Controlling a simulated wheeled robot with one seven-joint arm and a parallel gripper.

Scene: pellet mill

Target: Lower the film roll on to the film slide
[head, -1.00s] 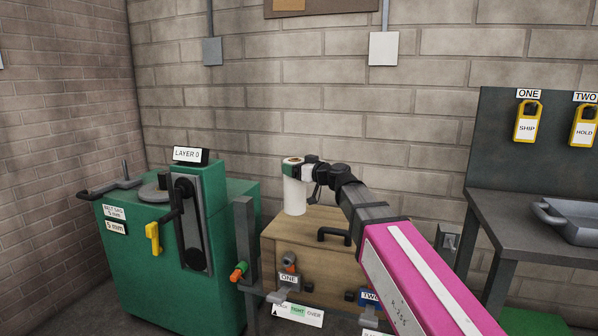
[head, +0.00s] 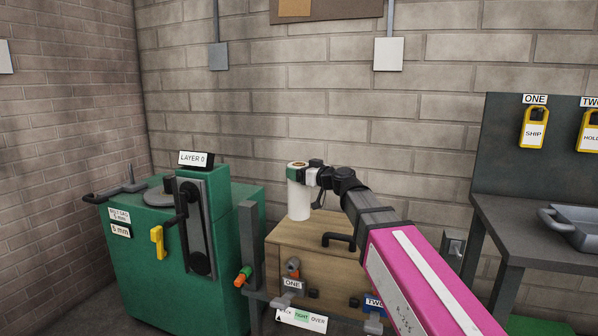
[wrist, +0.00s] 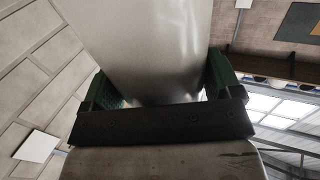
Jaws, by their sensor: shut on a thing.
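The film roll (head: 299,200) is a white upright cylinder with a brown core showing at its top. My gripper (head: 301,174) is shut on it near its upper end, with green finger pads on its sides. In the head view its lower end appears just above or at the wooden box's top; I cannot tell if they touch. In the wrist view the roll (wrist: 145,45) fills the space between the fingers. A dark upright post (head: 250,245) with an orange and green handle stands left of the box; I cannot tell whether this is the film slide.
The wooden box (head: 318,236) has a black handle and labelled fittings in front. A green machine (head: 140,265) with a crank and a LAYER 0 sign stands left. A dark bench (head: 535,228) with a grey tray (head: 575,228) stands right. A brick wall is close behind.

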